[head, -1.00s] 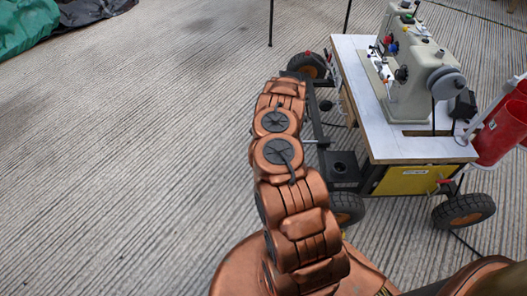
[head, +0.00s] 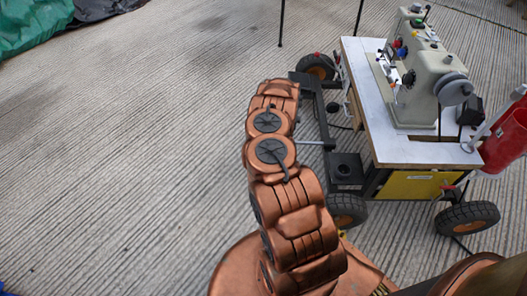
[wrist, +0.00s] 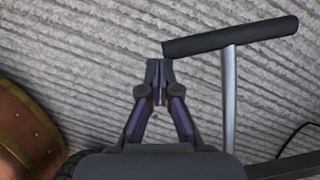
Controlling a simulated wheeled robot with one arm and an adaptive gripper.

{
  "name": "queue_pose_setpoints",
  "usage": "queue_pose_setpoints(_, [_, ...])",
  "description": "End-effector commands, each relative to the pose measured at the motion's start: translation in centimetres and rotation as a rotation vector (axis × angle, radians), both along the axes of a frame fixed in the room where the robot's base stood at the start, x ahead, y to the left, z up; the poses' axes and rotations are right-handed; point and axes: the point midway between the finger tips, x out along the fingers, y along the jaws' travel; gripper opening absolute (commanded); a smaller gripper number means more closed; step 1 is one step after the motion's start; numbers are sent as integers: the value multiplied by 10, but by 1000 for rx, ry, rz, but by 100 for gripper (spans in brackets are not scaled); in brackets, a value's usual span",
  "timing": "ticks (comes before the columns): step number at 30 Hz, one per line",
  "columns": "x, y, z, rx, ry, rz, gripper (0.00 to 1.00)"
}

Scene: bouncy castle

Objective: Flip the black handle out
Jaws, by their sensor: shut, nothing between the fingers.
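The black handle (wrist: 232,37) shows in the wrist view as a slightly slanted crossbar on a thin silver rod (wrist: 229,100), forming a T. My gripper (wrist: 159,66) is shut and empty. In that view its fingertips lie just below and left of the handle's left end; I cannot tell whether they touch it. In the head view my copper arm covers much of the area left of the cart, and I cannot clearly pick out the handle or the fingertips there.
A wheeled cart (head: 393,150) with a white top carries a sewing machine (head: 425,85). A yellow panel (head: 418,184) is below the top and a red container (head: 505,140) at its right. Ribbed floor (head: 130,150) is clear on the left; green fabric (head: 35,28) lies far left.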

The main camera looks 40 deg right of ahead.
Motion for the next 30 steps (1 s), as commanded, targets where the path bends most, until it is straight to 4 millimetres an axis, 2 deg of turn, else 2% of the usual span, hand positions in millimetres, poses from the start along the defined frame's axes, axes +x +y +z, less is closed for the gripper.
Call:
queue_pose_setpoints(19, [-14, -16, 81, -4, 1, -2, 0])
queue_pose_setpoints(24, [-16, -18, 90, -4, 1, -2, 0])
queue_pose_setpoints(30, [-17, -19, 90, -4, 2, -2, 0])
